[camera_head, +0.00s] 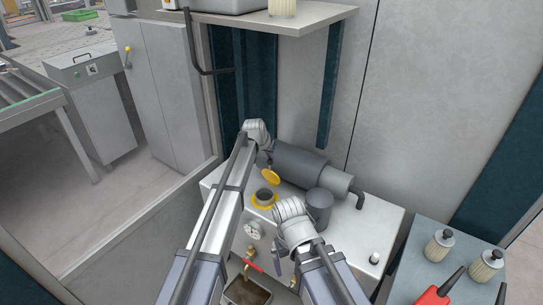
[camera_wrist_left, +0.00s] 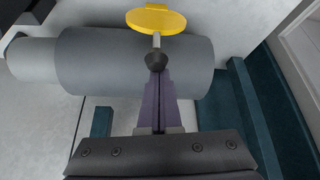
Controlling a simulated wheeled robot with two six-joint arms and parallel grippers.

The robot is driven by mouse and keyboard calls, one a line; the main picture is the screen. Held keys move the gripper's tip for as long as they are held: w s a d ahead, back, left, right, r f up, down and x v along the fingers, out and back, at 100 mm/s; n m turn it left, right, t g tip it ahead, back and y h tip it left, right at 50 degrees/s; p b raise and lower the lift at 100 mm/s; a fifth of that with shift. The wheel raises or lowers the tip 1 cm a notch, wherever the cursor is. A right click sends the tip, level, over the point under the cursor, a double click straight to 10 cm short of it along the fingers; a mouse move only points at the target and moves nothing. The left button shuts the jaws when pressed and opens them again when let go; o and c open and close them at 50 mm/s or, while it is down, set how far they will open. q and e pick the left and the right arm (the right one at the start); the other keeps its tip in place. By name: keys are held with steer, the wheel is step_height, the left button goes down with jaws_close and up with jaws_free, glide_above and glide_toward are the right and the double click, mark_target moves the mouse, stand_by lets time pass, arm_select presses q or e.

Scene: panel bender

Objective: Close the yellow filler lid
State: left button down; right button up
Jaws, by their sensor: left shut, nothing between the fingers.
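The yellow filler lid (camera_head: 271,177) stands open and tilted up above the filler neck (camera_head: 264,196), a dark opening with a yellow ring on top of the pale machine unit. My left gripper (camera_head: 267,160) is just behind and above the lid in the head view. In the left wrist view the left gripper (camera_wrist_left: 158,78) is shut and empty. Its tips point at the lid (camera_wrist_left: 157,20), with a pale stem and a dark cone between them; I cannot tell whether they touch.
A grey motor cylinder (camera_head: 299,164) lies behind the lid, and it fills the back of the left wrist view (camera_wrist_left: 100,62). A dark upright cylinder (camera_head: 319,205) stands right of the neck. A gauge (camera_head: 253,230) and red-handled valve (camera_head: 254,264) are on the front.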

arm_select(q)
steer(key=shift+s+a+f, duration=0.15)
steer(key=shift+s+a, duration=0.05)
steer(key=shift+s, duration=0.3)
steer(key=s+a+f+t+h+b, duration=0.1)
steer(key=s+a+f+b, duration=0.3)
steer(key=b, duration=0.7)
steer(key=s+a+f+t+h+b, duration=0.2)
steer(key=s+a+f+t+b, duration=0.2)
steer(key=s+f+b, duration=0.5)
steer(key=shift+a+f+b, duration=0.2)
steer(key=shift+f+b, duration=0.3)
steer(key=shift+b, duration=1.05)
steer(key=shift+s+f, duration=0.1)
step_height(320, 180, up, 5)
steer(key=w+p, duration=0.1)
steer(key=p, duration=0.4)
steer(key=s+a+f+b, duration=0.3)
steer(key=s+a, duration=0.2)
steer(key=s, duration=0.2)
steer(key=shift+s+a+t+h+b, duration=0.2)
steer(key=shift+s+t+h+b, duration=0.1)
steer(key=shift+s+t+b, duration=0.1)
